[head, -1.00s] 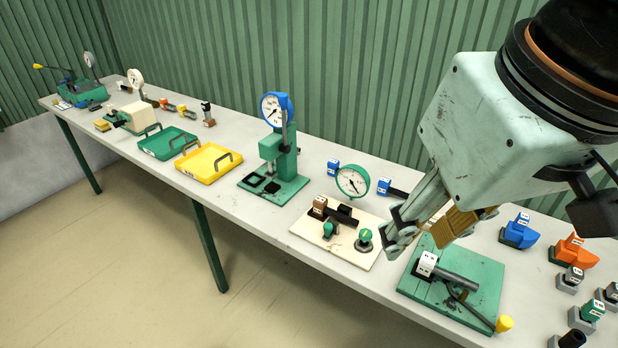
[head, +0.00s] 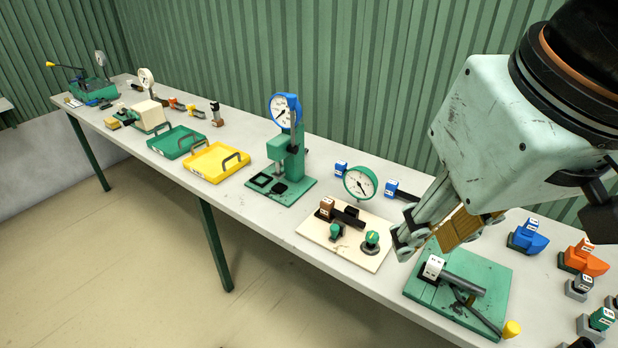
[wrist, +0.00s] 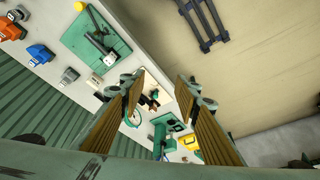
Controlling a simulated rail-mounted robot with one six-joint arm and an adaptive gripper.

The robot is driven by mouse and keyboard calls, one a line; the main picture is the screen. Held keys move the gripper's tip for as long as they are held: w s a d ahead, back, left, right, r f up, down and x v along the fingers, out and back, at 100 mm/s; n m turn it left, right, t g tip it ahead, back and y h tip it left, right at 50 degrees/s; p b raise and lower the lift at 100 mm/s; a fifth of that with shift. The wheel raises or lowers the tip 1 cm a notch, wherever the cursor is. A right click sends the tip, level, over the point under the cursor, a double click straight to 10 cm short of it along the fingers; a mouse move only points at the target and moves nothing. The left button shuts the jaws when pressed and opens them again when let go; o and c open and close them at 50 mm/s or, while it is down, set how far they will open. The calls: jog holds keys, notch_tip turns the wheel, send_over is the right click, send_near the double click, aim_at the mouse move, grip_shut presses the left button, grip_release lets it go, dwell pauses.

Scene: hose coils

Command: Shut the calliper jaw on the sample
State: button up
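I cannot tell for certain which fixture is the calliper. A green base plate (head: 425,291) at the right carries a white labelled block (head: 433,268), a dark grey cylinder (head: 464,281) and a lever with a yellow knob (head: 512,329). The same base plate shows at the upper left of the wrist view (wrist: 80,40). A cream board (head: 315,232) to its left carries a round green-rimmed dial (head: 360,183), a brown labelled block and green knobs. My gripper (head: 432,238) hangs above the gap between both. Its fingers are apart and empty in the wrist view (wrist: 160,88).
A green stand with a blue dial (head: 285,110) stands left of the cream board. A yellow tray (head: 215,166) and a green tray (head: 172,138) lie beyond it. Blue (head: 530,238) and orange (head: 583,259) labelled pieces sit to the right. A corrugated green wall runs behind the table.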

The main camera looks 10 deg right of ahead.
jog(key=shift+w, duration=0.1)
jog(key=m+g+y+p, duration=0.2)
jog(key=m+g+p, duration=0.4)
jog(key=m+p, duration=0.15)
send_over(335, 225)
jog(key=s+d, duration=0.2)
jog(key=s, duration=0.1)
notch_tip(335, 225, down, 8)
jog(key=w+f+m+g+p, duration=0.1)
jog(key=w+f+m, duration=0.1)
jog(key=w+f, duration=0.2)
jog(key=w+d+f+m+g+p, duration=0.1)
jog(key=w+f+m, duration=0.1)
jog(key=f, duration=0.8)
jog(key=shift+w+d+y, duration=0.2)
jog(key=shift+w+y, duration=0.1)
jog(key=shift+w, duration=0.6)
jog(key=shift+s, duration=0.1)
jog(key=shift+x, duration=6.85)
